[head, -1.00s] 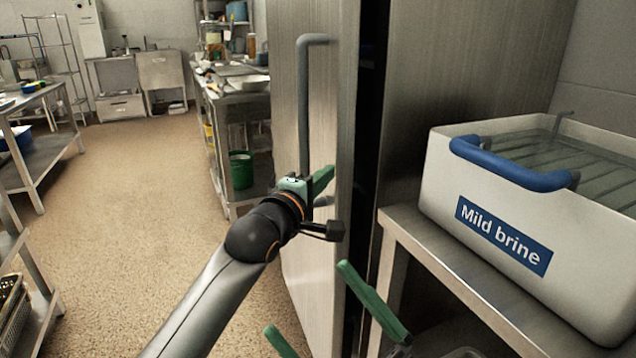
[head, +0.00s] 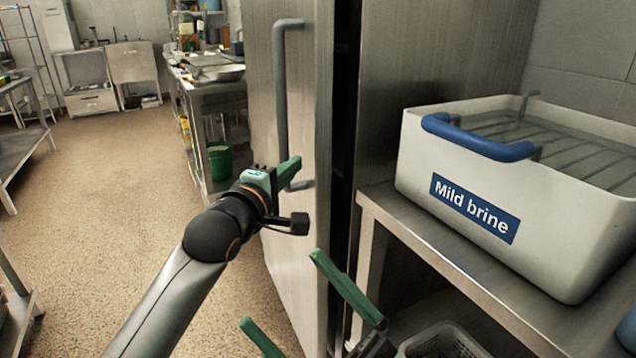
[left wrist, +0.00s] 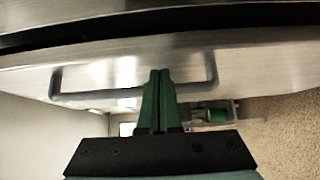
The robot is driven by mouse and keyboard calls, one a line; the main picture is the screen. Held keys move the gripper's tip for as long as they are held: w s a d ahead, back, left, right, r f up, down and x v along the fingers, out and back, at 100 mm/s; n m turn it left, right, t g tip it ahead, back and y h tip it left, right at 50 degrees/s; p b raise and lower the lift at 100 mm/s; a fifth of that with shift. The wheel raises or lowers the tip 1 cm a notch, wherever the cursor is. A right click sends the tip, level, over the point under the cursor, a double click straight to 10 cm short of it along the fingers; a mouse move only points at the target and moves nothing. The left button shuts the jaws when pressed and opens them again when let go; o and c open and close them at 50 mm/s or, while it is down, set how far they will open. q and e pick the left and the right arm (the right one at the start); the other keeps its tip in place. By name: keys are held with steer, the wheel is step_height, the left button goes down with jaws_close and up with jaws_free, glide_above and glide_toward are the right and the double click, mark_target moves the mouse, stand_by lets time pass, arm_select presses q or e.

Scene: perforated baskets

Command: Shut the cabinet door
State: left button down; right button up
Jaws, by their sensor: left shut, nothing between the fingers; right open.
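The tall steel cabinet door (head: 262,110) stands slightly ajar, with a dark vertical gap (head: 345,130) between its edge and the cabinet body (head: 435,70). A grey bar handle (head: 280,95) runs up its front. My left gripper (head: 296,163) is shut and empty at the door's front, near the handle's lower end. In the left wrist view its closed fingers (left wrist: 160,75) point at the door and overlap the handle (left wrist: 105,95); I cannot tell whether they touch. My right gripper (head: 282,288) is open and empty, low in front of the door's lower part.
A white tub labelled "Mild brine" (head: 420,165) with a blue grip stands on a steel table (head: 440,255) at the right. A perforated basket (head: 445,340) sits below. A worktable with a green bucket (head: 219,160) stands behind the door.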

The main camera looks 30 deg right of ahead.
step_height(320, 180, down, 11)
steer(key=a+b, duration=0.1)
steer(key=b, duration=0.9)
steer(key=shift+w+r+g, duration=0.15)
steer(key=shift+w+g, duration=0.15)
arm_select(q)
steer(key=s+d, duration=0.2)
steer(key=s, duration=0.5)
arm_select(e)
steer(key=shift+c, duration=0.2)
